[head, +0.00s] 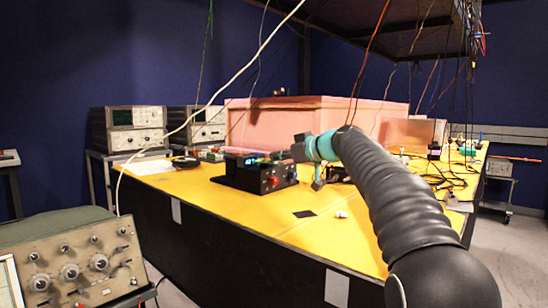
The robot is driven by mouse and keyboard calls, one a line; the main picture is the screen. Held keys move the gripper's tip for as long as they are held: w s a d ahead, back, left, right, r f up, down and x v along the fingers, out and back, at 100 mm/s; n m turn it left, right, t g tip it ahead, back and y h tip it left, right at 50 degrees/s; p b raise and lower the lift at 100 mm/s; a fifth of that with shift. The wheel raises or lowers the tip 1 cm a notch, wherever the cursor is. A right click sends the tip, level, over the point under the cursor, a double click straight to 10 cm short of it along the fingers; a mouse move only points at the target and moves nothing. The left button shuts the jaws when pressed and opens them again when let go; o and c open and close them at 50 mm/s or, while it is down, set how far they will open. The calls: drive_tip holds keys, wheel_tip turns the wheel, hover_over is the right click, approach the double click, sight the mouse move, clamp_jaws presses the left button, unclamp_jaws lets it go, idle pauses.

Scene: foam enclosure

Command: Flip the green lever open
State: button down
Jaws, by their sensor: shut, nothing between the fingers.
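My teal wrist and black arm come in from the lower right and hide part of the table.
A large pink foam block (300,122) stands behind the box. Bench instruments (128,128) are at the back left, and another (75,262) is at the front left. Cables hang from above, including a white one crossing the view. The yellow table (215,197) is mostly clear in front.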

drive_tip(key=v, duration=1)
drive_tip(key=shift+s, duration=0.2)
drive_tip(key=shift+r, duration=0.1)
